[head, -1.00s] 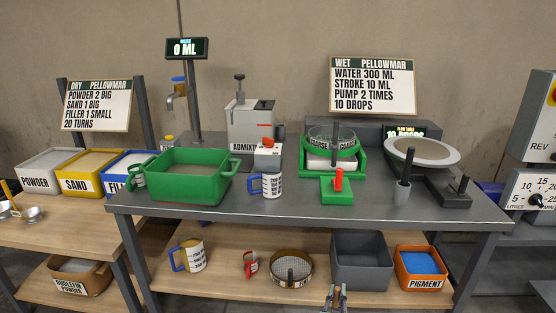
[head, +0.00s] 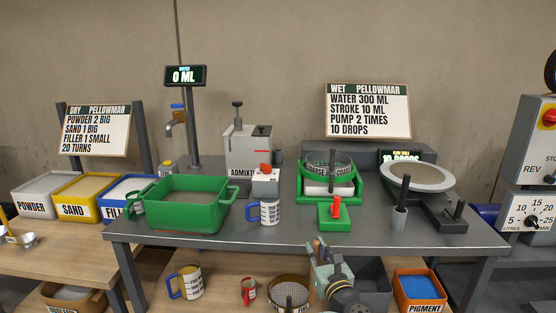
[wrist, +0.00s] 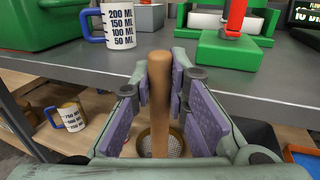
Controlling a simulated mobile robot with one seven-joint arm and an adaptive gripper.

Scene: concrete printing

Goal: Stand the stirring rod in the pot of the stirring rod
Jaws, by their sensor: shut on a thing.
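My gripper (head: 318,248) is shut on a brown wooden rod, which I take to be the stirring rod (wrist: 159,100). The rod stands about upright between the purple pads in the wrist view, its top a little above the fingers. The gripper is at the front edge of the grey bench. A small grey pot (head: 399,219) stands on the bench to the right, with a dark stick upright in it. A dark cylinder (head: 278,157) stands behind, beside the admixture pump. I cannot tell which of them is the stirring rod's pot.
On the bench are a green tub (head: 188,211), a blue-handled mug (head: 268,212), a green base with a red lever (head: 335,212) and a flow table (head: 418,177). The lower shelf holds a sieve (head: 289,291), a grey bin (head: 372,271) and an orange pigment box (head: 421,289).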

